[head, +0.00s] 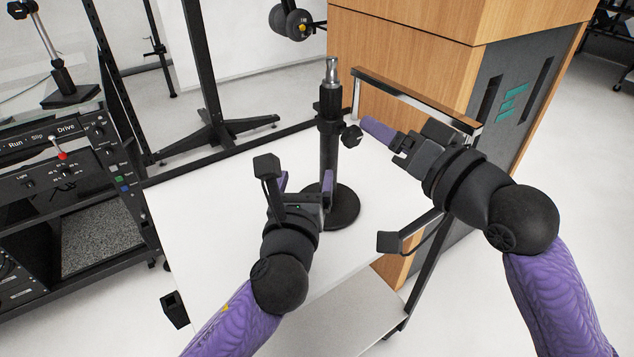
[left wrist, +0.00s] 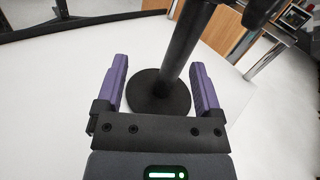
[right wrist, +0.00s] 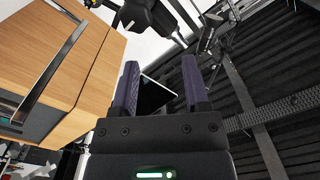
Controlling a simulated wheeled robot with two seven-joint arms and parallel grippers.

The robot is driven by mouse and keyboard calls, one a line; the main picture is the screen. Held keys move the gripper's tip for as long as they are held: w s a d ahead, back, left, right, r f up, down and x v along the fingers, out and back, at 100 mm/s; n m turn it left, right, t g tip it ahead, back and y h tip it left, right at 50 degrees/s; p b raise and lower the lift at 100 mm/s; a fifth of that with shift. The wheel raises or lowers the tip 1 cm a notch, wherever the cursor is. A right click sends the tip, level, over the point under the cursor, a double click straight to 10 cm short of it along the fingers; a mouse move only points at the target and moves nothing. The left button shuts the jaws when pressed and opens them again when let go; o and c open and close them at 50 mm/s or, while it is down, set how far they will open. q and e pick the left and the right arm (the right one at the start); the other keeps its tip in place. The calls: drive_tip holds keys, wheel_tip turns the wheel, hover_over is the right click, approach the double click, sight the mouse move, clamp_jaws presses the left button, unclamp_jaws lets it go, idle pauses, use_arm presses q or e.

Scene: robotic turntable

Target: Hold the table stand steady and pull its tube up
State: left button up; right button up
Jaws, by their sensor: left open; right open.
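The table stand (head: 329,150) is black and upright on the white table, with a round base (head: 343,210), a side knob (head: 352,136) and a silver-tipped tube (head: 331,73) at its top. My left gripper (head: 305,182) is open at the near left side of the stand, low by the base. In the left wrist view the stand's pole (left wrist: 188,45) rises ahead of the open purple fingers (left wrist: 159,68), with nothing gripped. My right gripper (head: 371,126) is open and empty, right of the knob at the upper column, apart from it. The right wrist view shows its fingers empty (right wrist: 160,65).
The white table (head: 205,215) is otherwise clear. A wooden cabinet (head: 400,70) with a metal handle bar stands close behind my right gripper. A black rack with control panels (head: 65,160) is at the left. A black post stand (head: 205,80) is behind the table.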

sight(328, 156)
use_arm(q)
drive_tip(key=w+d, duration=0.1)
drive_tip(key=w, duration=0.1)
drive_tip(key=w+d+m, duration=0.1)
drive_tip(key=w, duration=0.2)
drive_tip(key=w+d+r+m+h, duration=0.1)
drive_tip(key=w+d, duration=0.1)
drive_tip(key=w, duration=0.1)
drive_tip(key=shift+w, duration=0.2)
drive_tip(key=shift+a+f, duration=0.1)
clamp_jaws()
idle(1.1)
